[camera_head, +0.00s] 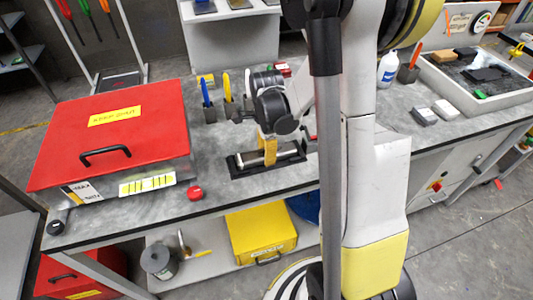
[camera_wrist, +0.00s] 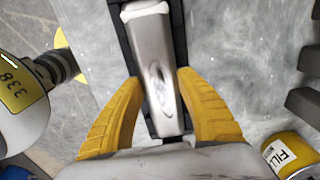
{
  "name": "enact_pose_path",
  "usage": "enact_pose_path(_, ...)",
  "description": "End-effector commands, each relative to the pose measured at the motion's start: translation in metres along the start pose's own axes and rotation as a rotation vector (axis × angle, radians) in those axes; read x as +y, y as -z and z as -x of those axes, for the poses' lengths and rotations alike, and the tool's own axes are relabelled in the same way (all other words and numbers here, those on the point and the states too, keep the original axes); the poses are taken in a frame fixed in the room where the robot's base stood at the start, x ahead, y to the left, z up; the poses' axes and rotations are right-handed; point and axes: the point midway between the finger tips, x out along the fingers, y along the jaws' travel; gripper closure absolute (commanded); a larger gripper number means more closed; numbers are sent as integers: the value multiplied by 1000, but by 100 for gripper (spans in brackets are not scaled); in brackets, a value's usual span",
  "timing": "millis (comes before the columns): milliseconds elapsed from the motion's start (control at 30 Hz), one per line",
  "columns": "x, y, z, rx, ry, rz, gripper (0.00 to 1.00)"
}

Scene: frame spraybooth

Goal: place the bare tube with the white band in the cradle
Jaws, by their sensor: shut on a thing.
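The bare metal tube (camera_head: 288,153) lies lengthwise along the black cradle (camera_head: 236,168) on the grey bench in the head view. In the wrist view the tube (camera_wrist: 152,45) runs up the picture between the dark sides of the cradle (camera_wrist: 179,35), with a white band (camera_wrist: 146,9) near its far end. My gripper (camera_head: 267,149) is over the middle of the tube, its yellow fingers shut on it from both sides; they also show in the wrist view (camera_wrist: 159,79). The tube looks in line with the cradle; whether it bears fully on the cradle bottom is hidden.
A red-lidded box (camera_head: 110,135) fills the bench's left side. A red cap (camera_head: 194,193) lies near the front edge. Holders with a blue (camera_head: 205,92) and a yellow handle (camera_head: 227,88) stand behind the cradle. A yellow can (camera_wrist: 288,156) is close at lower right.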

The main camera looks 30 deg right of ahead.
Motion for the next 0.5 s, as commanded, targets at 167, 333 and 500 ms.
enact_pose_path(167,0,0,-3,0,0,0,45)
enact_pose_path(333,0,0,-3,0,0,0,37)
enact_pose_path(500,0,0,-2,0,0,0,37)
